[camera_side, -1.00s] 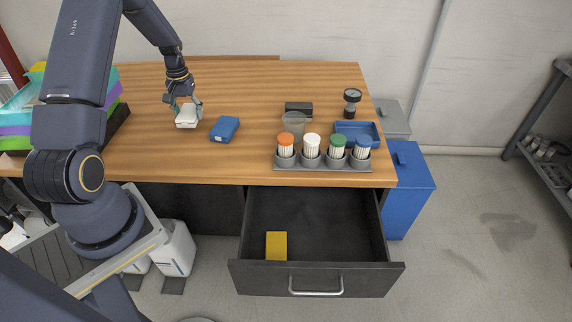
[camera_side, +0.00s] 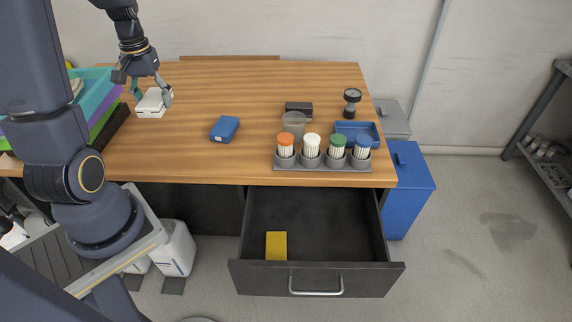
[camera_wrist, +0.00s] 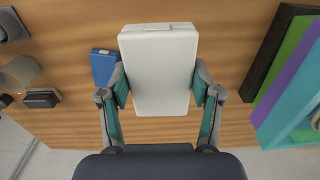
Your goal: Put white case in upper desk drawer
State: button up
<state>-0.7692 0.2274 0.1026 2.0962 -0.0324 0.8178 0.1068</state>
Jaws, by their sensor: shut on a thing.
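The white case (camera_side: 152,103) is in my gripper (camera_side: 149,97) over the left part of the desk in the side view. In the wrist view the white case (camera_wrist: 158,75) lies between the two teal fingers of my gripper (camera_wrist: 160,92), which are shut on its sides. It appears raised above the wood, though the exact height is hard to tell. The desk drawer (camera_side: 316,245) is pulled open below the desk's front edge. A yellow block (camera_side: 276,245) lies inside it at the left.
A blue box (camera_side: 224,129) lies on the desk right of the case. A grey rack (camera_side: 322,163) with several capped containers stands near the front edge, beside a blue tray (camera_side: 358,132). Stacked colored trays (camera_side: 98,100) stand at the left.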

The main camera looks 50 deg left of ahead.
jog(key=shift+r, duration=0.85)
jog(key=w+d+m, duration=0.9)
jog(key=w+m, duration=0.2)
jog(key=w, duration=0.2)
jog(key=m, duration=2.5)
send_over(348, 255)
jog(key=s, duration=0.2)
jog(key=f, duration=3.9)
jog(key=shift+w+d+f, duration=0.15)
jog(key=shift+d, duration=0.15)
